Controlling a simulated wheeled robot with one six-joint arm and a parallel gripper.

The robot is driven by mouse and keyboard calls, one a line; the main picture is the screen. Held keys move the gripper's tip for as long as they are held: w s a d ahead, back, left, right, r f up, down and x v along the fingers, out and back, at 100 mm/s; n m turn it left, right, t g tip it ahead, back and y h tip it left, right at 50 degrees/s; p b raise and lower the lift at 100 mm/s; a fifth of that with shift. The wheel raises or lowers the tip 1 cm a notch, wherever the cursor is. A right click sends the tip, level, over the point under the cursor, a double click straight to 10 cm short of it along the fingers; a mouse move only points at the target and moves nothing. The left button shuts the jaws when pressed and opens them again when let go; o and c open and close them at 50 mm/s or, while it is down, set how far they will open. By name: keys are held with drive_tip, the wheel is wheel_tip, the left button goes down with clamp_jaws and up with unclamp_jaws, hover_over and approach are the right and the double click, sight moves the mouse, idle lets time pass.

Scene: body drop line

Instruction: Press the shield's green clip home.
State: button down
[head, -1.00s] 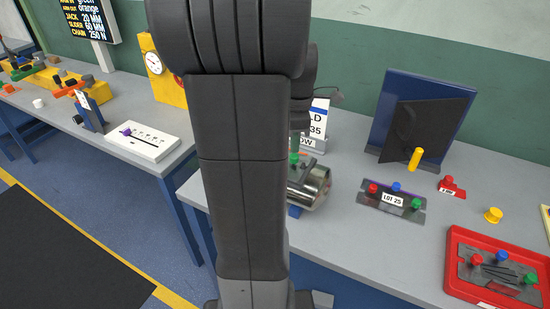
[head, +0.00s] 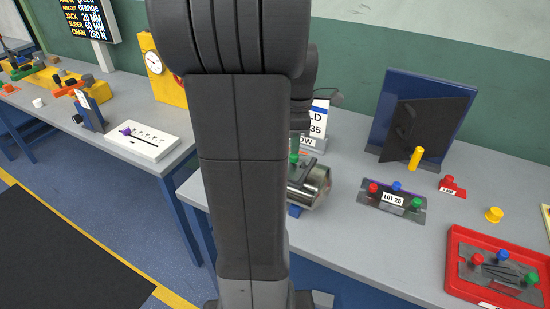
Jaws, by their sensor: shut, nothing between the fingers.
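A shiny metal cylinder (head: 317,186) lies on the near workbench, partly hidden behind my arm. A grey-green plate sits on top of it, and a green clip (head: 294,158) shows there at the edge of my arm. I cannot tell whether this clip is raised or fully down. Any other clips on that plate are hidden. My gripper is hidden behind my own arm, so its place relative to the clip does not show.
A dark plate labelled LOT 25 (head: 393,202) with red, blue and green knobs lies right of the cylinder. A red tray (head: 457,280) holds a similar plate. A black panel (head: 432,130) leans on a blue stand. A yellow peg (head: 416,158) and a yellow knob (head: 494,214) stand nearby.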

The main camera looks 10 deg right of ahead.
drive_tip(key=shift+f+b, duration=0.5)
drive_tip(key=shift+f, duration=0.4)
idle(0.3)
drive_tip(key=c, duration=1.5)
unclamp_jaws()
drive_tip(key=shift+r+p, duration=2.8)
drive_tip(key=shift+r, duration=0.2)
